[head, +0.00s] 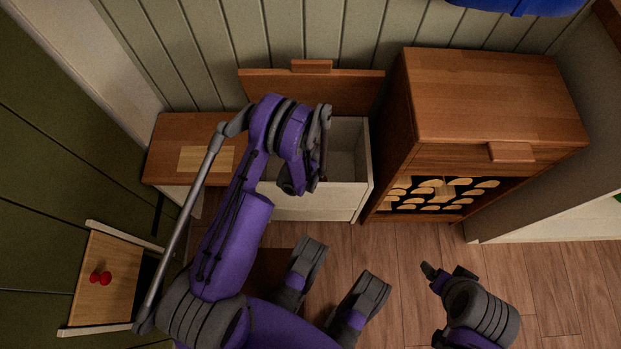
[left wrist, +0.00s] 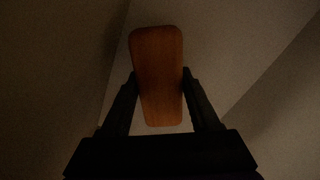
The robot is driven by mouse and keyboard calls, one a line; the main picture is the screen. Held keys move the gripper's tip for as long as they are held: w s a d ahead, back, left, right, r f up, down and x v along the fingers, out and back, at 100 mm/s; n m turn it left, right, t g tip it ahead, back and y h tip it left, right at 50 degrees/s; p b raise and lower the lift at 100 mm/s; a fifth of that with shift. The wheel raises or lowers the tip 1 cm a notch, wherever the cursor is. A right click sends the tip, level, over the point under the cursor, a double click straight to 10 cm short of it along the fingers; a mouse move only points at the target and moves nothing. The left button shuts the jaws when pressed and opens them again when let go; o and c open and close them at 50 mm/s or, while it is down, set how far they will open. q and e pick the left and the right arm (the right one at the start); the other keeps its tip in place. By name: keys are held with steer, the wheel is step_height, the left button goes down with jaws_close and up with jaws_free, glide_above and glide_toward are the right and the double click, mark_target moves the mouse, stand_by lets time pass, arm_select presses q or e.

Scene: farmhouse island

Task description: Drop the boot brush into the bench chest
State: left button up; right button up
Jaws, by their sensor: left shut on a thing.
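The bench chest (head: 363,185) is a white box with its brown wooden lid (head: 350,88) raised at the back. Its pale inside shows to the right of my left arm, and its left part is hidden behind the arm. My left gripper (head: 322,170) is over the chest's opening. In the left wrist view, my left gripper (left wrist: 158,90) is shut on the boot brush, whose smooth orange-brown wooden body (left wrist: 158,65) is between the fingers. Pale, dim surfaces lie beyond it. My right gripper (head: 440,275) is low at the right, above the floor, and its jaw gap is unclear.
A wooden cabinet (head: 490,95) with round-ended pieces in its open front stands right of the chest. A wooden bench top (head: 170,145) with a lighter panel is at the left. A small drawer unit (head: 105,265) with red knobs stands lower left. Plank floor (head: 400,250) is clear in front.

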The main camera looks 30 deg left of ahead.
arm_select(q)
steer(key=shift+f, duration=0.85)
stand_by(0.3)
steer(key=o, duration=1.5)
steer(key=shift+r, duration=0.1)
step_height(320, 180, up, 11)
steer(key=p, duration=0.3)
